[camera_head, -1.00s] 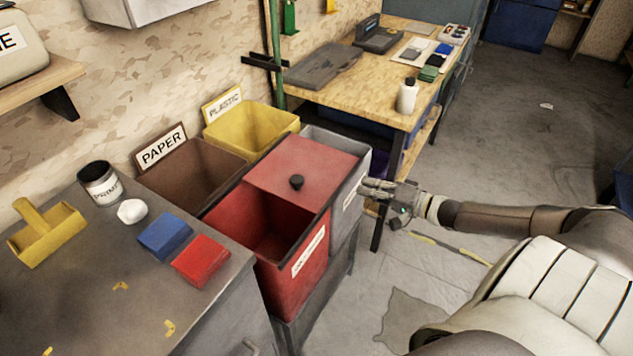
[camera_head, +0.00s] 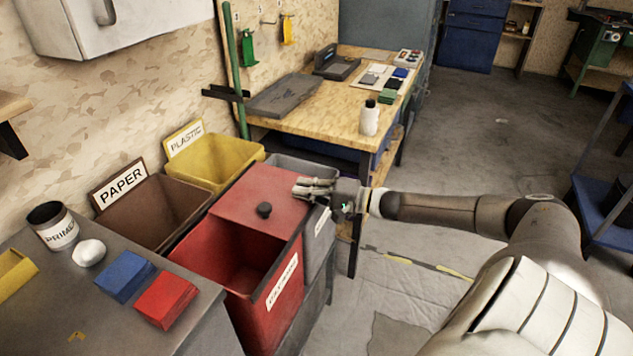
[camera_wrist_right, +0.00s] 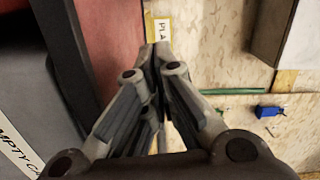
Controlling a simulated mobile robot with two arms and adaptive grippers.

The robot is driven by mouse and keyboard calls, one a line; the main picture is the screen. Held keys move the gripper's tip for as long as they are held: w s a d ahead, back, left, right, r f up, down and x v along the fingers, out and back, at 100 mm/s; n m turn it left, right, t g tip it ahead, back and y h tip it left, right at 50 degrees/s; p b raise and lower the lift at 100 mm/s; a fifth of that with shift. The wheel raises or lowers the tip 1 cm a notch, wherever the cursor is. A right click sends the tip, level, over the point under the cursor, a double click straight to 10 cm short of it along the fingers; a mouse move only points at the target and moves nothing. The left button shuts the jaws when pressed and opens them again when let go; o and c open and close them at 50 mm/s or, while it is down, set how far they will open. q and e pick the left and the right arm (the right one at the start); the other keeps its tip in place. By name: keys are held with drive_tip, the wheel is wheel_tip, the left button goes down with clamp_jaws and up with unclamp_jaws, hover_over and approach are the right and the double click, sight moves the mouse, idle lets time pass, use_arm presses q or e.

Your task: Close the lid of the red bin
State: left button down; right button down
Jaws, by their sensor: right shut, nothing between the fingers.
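The red bin (camera_head: 232,290) stands in the middle of the head view. Its red lid (camera_head: 258,192), with a black knob (camera_head: 264,210), covers the back part, and the front part of the bin is open. My right gripper (camera_head: 300,188) is shut and empty, with its fingertips at the lid's right edge, close to the grey bin behind. I cannot tell whether they touch the lid. In the right wrist view the shut fingers (camera_wrist_right: 155,55) lie beside the red lid (camera_wrist_right: 112,40). My left gripper is out of view.
A yellow plastic bin (camera_head: 222,160) and a brown paper bin (camera_head: 150,215) stand left of the red bin. A grey bin (camera_head: 318,232) is on its right. A workbench (camera_head: 320,112) stands behind. Red and blue blocks lie on the grey counter (camera_head: 90,315) at front left.

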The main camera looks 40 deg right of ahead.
sight(284, 207)
drive_tip(key=x, duration=0.3)
drive_tip(key=shift+w+a, duration=0.15)
drive_tip(key=shift+s+a+f+p, duration=0.1)
drive_tip(key=shift+s+a+p, duration=0.15)
drive_tip(key=shift+a, duration=0.35)
drive_tip(key=shift+s+a+f+p, duration=0.1)
drive_tip(key=shift+s+a+p, duration=0.15)
drive_tip(key=shift+a, duration=0.35)
drive_tip(key=shift+s+a, duration=0.15)
drive_tip(key=shift+a, duration=0.4)
drive_tip(key=shift+a+f, duration=0.1)
